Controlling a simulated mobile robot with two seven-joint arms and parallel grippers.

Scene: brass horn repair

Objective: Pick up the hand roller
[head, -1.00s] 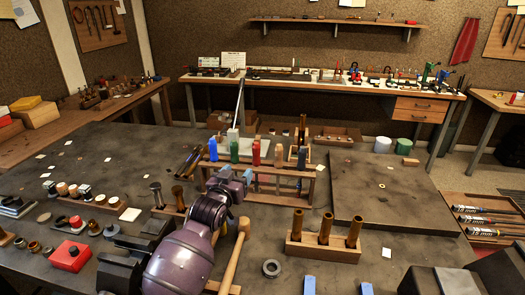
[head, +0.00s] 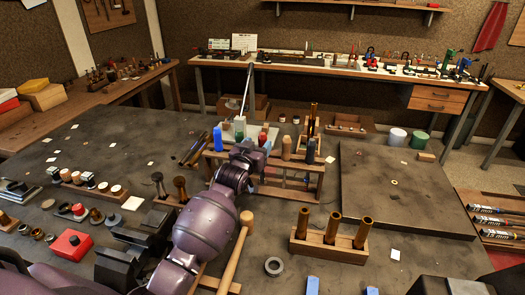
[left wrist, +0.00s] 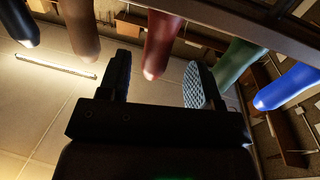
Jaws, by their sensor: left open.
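A wooden rack (head: 222,170) on the table holds several tools by their upright handles. They are blue (head: 217,137), green (head: 239,128), red (head: 262,139), wooden (head: 287,148) and dark blue (head: 310,151). I cannot tell which, if any, is the hand roller. My left gripper (head: 258,152) is at the rack, just in front of the red handle, and hides part of it. In the left wrist view its open fingers (left wrist: 156,80) point at the red handle (left wrist: 161,45), which hangs between them in the picture. Nothing is held.
A mallet (head: 236,255) lies close to my left arm. A wooden block with brass tubes (head: 330,250) stands right of it. A raised dark board (head: 400,195) is at the right. A ring (head: 273,266) and a red box (head: 70,246) lie nearer.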

